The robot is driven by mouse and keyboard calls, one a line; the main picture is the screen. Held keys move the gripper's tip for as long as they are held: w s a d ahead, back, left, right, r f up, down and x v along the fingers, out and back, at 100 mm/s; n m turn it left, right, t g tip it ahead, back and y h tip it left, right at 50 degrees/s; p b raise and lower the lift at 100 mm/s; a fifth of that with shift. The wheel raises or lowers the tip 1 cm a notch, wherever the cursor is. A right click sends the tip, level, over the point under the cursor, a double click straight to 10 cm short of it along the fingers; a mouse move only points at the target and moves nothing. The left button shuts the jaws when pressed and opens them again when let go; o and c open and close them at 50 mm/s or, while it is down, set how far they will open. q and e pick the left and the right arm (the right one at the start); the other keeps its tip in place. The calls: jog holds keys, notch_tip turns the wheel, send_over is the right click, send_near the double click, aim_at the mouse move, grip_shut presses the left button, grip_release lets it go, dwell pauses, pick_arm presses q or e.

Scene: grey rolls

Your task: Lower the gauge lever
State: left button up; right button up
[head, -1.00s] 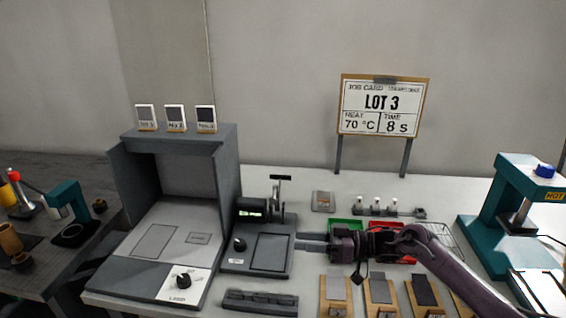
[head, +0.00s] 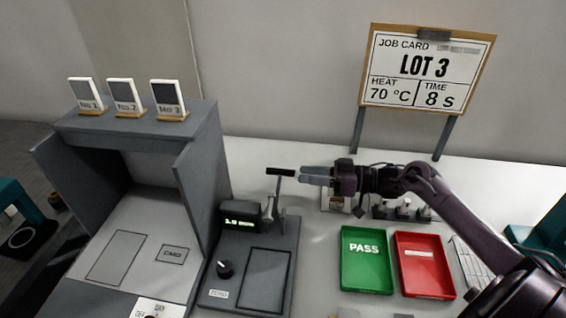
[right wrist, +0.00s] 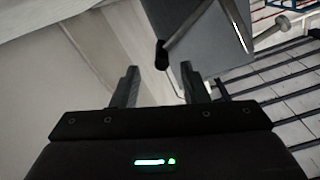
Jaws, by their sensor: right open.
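The gauge (head: 240,222) is a dark grey device with a lit green display, a knob and a flat plate, standing right of the grey booth. Its lever (head: 281,172) rises behind the plate and ends in a black crossbar handle, which is up. My right gripper (head: 303,176) is just right of the handle, its fingers pointing left at about the same height. In the right wrist view the gripper (right wrist: 160,85) is open and empty. A black grip (right wrist: 162,54), apparently the lever handle, shows beyond the fingertips, near their gap. My left gripper is out of view.
A green PASS tray (head: 365,286) and a red tray (head: 424,287) lie right of the gauge. The booth (head: 206,150) stands left, with three numbered cards on top. A job card board (head: 428,70) stands behind my right arm.

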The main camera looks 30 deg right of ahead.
aim_at(282, 173)
jog(key=p+x, duration=0.1)
jog(key=x, duration=0.6)
jog(key=shift+a+r, duration=0.1)
jog(key=shift+a, duration=0.1)
jog(key=shift+s, duration=0.1)
jog(key=shift+c, duration=0.2)
grip_shut()
